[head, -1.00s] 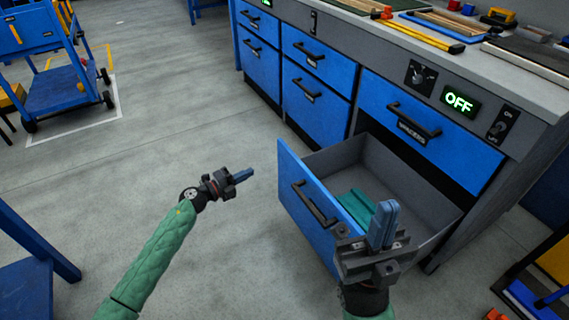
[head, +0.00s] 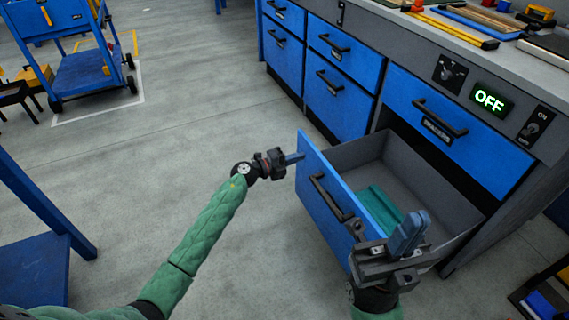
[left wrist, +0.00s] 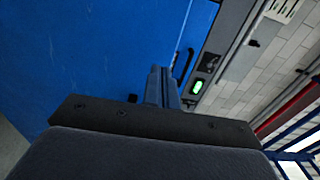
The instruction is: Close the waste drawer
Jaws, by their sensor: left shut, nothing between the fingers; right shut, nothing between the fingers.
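The waste drawer (head: 320,195) is pulled well out of the workbench at the lower right of the head view. It has a blue front with a black handle (head: 330,198) and grey inner walls, and a teal item (head: 380,210) lies inside. My left gripper (head: 293,159) is shut and empty, its tips close to the upper left part of the drawer front; I cannot tell if they touch. In the left wrist view, a blue panel (left wrist: 80,60) fills the left beyond the shut fingers (left wrist: 162,88). My right gripper (head: 408,232) is shut and empty, over the drawer's near side.
Other blue drawers (head: 340,85) in the workbench are shut. A panel above shows a green OFF display (head: 488,99) and a switch. A blue cart (head: 80,70) stands at the far left. The grey floor (head: 170,150) left of the drawer is clear.

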